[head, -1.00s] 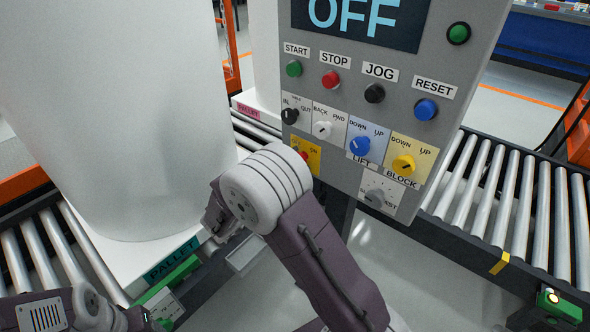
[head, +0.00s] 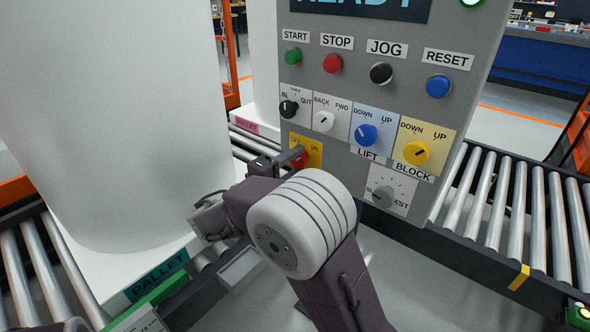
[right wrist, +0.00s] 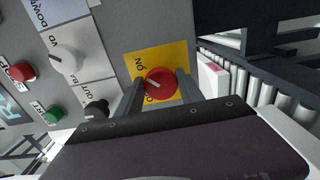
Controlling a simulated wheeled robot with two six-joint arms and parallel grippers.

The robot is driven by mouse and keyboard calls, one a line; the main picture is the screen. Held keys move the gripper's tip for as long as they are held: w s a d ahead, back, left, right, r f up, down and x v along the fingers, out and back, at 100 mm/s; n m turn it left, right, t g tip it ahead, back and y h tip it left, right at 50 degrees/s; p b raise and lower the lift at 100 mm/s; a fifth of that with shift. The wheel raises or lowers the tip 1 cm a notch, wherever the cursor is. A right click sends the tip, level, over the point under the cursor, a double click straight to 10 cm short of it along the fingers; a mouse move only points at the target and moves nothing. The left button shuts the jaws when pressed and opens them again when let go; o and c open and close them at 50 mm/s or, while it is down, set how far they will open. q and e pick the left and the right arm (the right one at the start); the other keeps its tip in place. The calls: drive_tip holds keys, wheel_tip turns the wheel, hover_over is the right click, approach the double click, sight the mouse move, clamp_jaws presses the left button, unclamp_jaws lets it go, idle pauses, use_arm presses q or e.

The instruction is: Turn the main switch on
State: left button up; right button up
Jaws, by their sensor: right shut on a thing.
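The main switch is a red rotary knob (right wrist: 160,84) on a yellow plate (right wrist: 143,61) marked ON, low on the grey control panel (head: 385,30). My right gripper (right wrist: 159,90) is shut on the knob, with one finger on each side of it. In the head view the yellow plate (head: 317,150) is partly covered by my right gripper (head: 292,160). The display (head: 360,8) at the panel's top is cut off, but its lettering appears to read READY. A green lamp (head: 472,2) beside it is lit. My left gripper is out of view.
START (head: 293,56), STOP (head: 332,63), JOG (head: 381,73) and RESET (head: 438,86) buttons sit above several selector knobs, close to my right gripper. A large white roll stands on a pallet (head: 155,270) at left. Roller conveyors (head: 505,205) run behind the panel.

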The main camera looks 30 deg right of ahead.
idle(0.3)
drive_tip(key=shift+f, duration=0.1)
drive_tip(key=o, duration=1.4)
drive_tip(key=p+v, duration=0.2)
drive_tip(key=v, duration=0.7)
